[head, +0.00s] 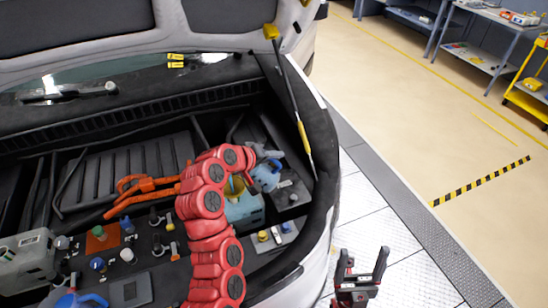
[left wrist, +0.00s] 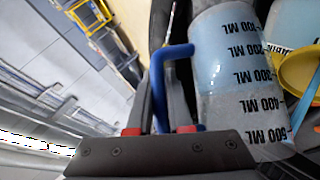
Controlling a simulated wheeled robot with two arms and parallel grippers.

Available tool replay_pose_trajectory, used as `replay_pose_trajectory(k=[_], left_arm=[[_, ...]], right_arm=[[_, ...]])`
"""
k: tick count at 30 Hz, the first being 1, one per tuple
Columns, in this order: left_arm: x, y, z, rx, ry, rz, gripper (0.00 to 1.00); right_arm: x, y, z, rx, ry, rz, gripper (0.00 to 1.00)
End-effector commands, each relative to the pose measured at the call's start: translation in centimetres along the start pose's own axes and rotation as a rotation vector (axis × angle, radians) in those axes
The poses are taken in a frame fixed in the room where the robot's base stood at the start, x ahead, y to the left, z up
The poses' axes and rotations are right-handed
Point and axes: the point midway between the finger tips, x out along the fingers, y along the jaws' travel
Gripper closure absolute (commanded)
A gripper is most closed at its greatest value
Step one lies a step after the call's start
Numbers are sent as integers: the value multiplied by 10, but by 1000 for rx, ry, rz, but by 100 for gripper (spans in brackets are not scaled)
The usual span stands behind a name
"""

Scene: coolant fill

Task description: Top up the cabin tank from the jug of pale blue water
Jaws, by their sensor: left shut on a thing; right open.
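My left gripper (head: 262,154) is shut on the blue handle (left wrist: 163,85) of a clear measuring jug (left wrist: 235,60). The jug has black ML marks and holds pale blue liquid around the 100 to 300 marks. In the head view the jug (head: 266,176) is over the engine bay, just right of the pale blue tank (head: 243,211). The tank has a yellow opening (head: 234,188), which also shows beside the jug's rim end in the left wrist view (left wrist: 292,72). I cannot tell whether liquid is running. My right gripper (head: 362,282) is open and empty, outside the car.
Orange cables (head: 145,186) and several coloured caps lie left of my red arm. A blue-topped container (head: 75,300) is at the lower left. The raised lid's strut (head: 292,90) stands behind the jug. The floor right of the car is clear.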

Motion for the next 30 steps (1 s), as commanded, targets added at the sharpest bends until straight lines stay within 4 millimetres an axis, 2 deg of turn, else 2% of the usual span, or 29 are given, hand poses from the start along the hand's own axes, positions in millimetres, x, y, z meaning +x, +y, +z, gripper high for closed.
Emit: replay_pose_trajectory(k=[30], left_arm=[[-2,0,-2,-35,-6,36,100]], right_arm=[[-7,0,1,0,0,0,24]])
